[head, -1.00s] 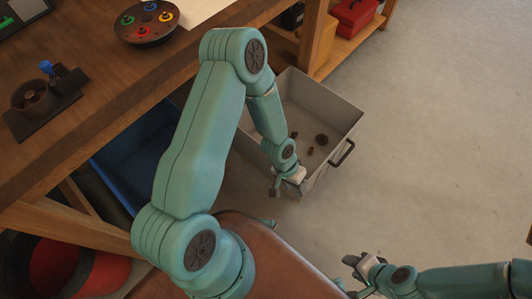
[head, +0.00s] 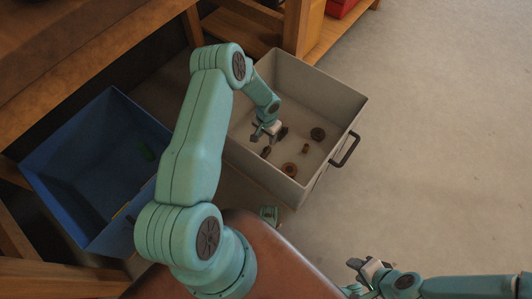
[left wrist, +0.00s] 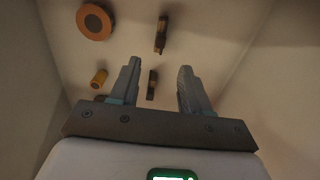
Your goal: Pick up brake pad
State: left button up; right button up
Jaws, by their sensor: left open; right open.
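Two small dark, narrow pieces that look like brake pads lie in the grey bin. One (head: 266,152) lies just below my left gripper (head: 264,134) in the head view, and it shows at the top of the left wrist view (left wrist: 161,34). The other (head: 283,132) is right beside the gripper, and it shows between the fingers in the left wrist view (left wrist: 151,84). My left gripper is open and empty, inside the bin's outline and pointing down; its height above the floor is unclear. My right gripper (head: 362,268) is open and empty, outside the bin at lower right.
The grey bin (head: 335,92) has upright walls and a black handle. It also holds a brown ring (head: 289,170), a small brown cylinder (head: 306,148) and a dark round part (head: 317,134). A blue bin (head: 60,150) stands to the left. The floor at right is clear.

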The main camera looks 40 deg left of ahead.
pick_arm(q)
notch_tip(320, 180, down, 6)
jog(key=shift+s+d+r+b, duration=0.1)
jog(key=shift+r+b, duration=0.15)
jog(key=shift+b, duration=0.45)
jog(key=f+b, duration=0.2)
jog(key=f, duration=0.3)
jog(key=shift+s+f+b, duration=0.2)
jog(key=shift+b, duration=0.2)
jog(key=shift+r, duration=0.1)
jog(key=shift+c, duration=0.3)
grip_shut()
